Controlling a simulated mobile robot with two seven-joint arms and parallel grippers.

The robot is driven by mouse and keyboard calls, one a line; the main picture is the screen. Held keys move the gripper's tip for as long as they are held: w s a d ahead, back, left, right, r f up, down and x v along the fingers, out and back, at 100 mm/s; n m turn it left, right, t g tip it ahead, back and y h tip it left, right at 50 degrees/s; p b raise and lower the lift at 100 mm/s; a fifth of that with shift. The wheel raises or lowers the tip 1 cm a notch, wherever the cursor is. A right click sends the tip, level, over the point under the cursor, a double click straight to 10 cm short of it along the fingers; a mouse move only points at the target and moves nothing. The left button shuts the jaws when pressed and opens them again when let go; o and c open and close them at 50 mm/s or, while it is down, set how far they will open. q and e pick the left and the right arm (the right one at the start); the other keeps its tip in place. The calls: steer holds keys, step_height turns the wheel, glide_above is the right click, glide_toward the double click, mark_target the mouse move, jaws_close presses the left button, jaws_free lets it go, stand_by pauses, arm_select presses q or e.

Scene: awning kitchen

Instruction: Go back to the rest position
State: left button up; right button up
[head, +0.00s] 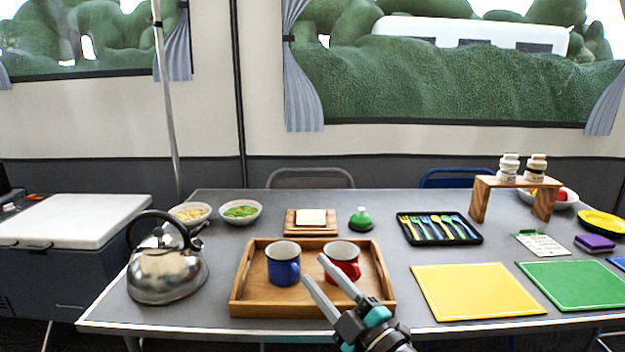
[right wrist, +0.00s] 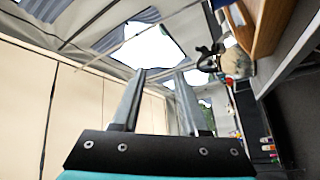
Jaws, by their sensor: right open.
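My right gripper (head: 314,275) is open and empty in the head view, with its fingers pointing up and left in front of the wooden tray. In the right wrist view its two fingers (right wrist: 158,75) stand apart with nothing between them. The wooden tray (head: 311,310) holds a blue mug (head: 283,268) and a red mug (head: 345,254), both upright. One finger overlaps the red mug's lower left in the picture; I cannot tell whether they touch. My left gripper is not in view.
A steel kettle (head: 166,276) stands left of the tray. Yellow (head: 475,291) and green (head: 575,285) mats lie to the right. A cutlery tray (head: 471,238), two bowls and a small wooden stand (head: 516,182) are behind. A white-topped chest (head: 70,222) is at the left.

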steer(key=s+d+f+m+g+h, duration=0.25)
steer(key=d+f+m+h, duration=0.35)
steer(key=f, duration=0.5)
steer(key=s+d+f+m+g+h, duration=0.1)
steer(key=s+d+f+m+h, duration=0.2)
steer(key=d+f+m+h, duration=0.6)
steer(key=s+f+m+g+y, duration=0.15)
steer(key=s+f+g, duration=0.35)
steer(key=s+f, duration=0.55)
steer(key=s+f+g+y, duration=0.2)
steer(key=s+f+g, duration=0.5)
steer(key=s, duration=0.6)
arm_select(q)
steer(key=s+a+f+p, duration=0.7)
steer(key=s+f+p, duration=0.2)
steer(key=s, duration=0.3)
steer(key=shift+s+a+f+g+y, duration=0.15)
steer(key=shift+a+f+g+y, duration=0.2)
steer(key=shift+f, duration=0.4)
arm_select(e)
steer(key=s+d+f+t+h, duration=0.1)
steer(key=s+d+f, duration=0.6)
steer(key=s+f, duration=0.4)
steer(key=shift+s, duration=0.25)
steer(key=shift+a, duration=0.1)
